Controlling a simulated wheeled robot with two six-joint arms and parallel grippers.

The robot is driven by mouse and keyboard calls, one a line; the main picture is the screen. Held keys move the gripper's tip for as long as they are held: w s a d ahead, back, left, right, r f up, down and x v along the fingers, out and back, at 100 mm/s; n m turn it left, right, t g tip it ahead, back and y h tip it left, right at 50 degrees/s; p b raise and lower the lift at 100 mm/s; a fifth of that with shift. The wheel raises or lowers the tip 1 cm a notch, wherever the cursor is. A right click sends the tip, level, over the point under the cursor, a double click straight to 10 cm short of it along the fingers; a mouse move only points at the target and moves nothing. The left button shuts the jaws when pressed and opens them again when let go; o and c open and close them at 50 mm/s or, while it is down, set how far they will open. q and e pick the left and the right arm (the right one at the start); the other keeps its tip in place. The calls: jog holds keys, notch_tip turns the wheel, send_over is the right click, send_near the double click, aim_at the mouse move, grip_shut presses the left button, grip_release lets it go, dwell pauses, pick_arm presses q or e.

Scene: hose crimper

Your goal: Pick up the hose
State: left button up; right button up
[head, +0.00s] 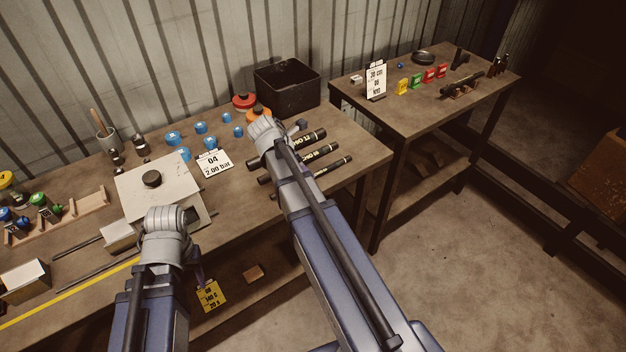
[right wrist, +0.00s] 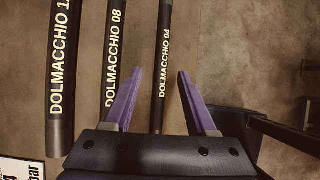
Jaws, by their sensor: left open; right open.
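Three black hoses lie side by side on the workbench: the thick hose marked 12 (head: 305,141), the middle hose marked 08 (head: 312,157) and the thin hose marked 04 (head: 334,167). In the right wrist view the thin hose (right wrist: 163,60) runs between the open fingers of my right gripper (right wrist: 161,73), which do not grip it. The left finger overlaps the middle hose (right wrist: 114,50) in that view.
A card reading 04, 2.00 bar (head: 214,163) lies left of the hoses. A grey machine block (head: 150,185), blue caps and a black bin (head: 287,90) share the bench (head: 235,205). A second table (head: 420,115) stands at the right, with concrete floor in front.

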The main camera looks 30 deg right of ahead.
jog(key=b+x, duration=0.2)
jog(key=x, duration=0.1)
jog(key=shift+s+d+f, duration=0.1)
jog(key=shift+d+f, duration=0.1)
jog(key=shift+f, duration=0.05)
grip_shut()
dwell(0.5)
